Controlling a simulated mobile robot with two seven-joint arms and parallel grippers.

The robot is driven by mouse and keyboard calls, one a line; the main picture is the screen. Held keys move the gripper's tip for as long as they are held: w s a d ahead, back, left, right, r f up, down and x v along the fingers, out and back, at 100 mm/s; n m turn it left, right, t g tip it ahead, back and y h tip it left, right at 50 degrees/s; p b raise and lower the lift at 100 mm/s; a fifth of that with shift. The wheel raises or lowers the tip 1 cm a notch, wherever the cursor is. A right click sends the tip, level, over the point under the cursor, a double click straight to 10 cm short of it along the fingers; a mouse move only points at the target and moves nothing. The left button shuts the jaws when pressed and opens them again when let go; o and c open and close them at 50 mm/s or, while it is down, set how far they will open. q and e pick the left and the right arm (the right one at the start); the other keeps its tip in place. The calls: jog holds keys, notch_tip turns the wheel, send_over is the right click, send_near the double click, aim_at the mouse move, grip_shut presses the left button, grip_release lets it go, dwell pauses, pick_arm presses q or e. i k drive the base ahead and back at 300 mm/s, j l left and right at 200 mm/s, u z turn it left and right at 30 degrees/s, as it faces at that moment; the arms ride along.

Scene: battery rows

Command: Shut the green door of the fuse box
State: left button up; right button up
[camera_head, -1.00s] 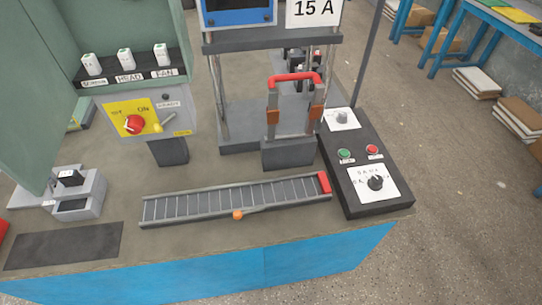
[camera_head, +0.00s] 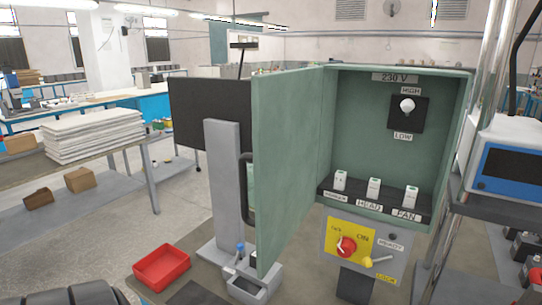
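The fuse box (camera_head: 360,130) is a green metal cabinet marked 230 V, right of centre in the head view. Its green door (camera_head: 285,170) stands wide open, swung out toward me from the box's left edge. A black bar handle (camera_head: 246,190) shows at the door's left side. Inside the box are a round knob marked HIGH and LOW (camera_head: 407,105) and a row of white switches (camera_head: 374,187). No gripper fingers show in this view.
A panel with a red rotary switch (camera_head: 347,246) sits below the box. A blue-framed screen unit (camera_head: 505,165) is at the right.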

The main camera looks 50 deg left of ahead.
aim_at(286, 105)
jog(key=k+j, duration=0.1)
jog(key=j, duration=0.35)
jog(key=k+j, duration=0.1)
jog(key=j, duration=0.3)
jog(key=k+j, duration=0.1)
jog(key=j, duration=0.8)
jog(key=k+u, duration=0.05)
jog(key=k, duration=0.05)
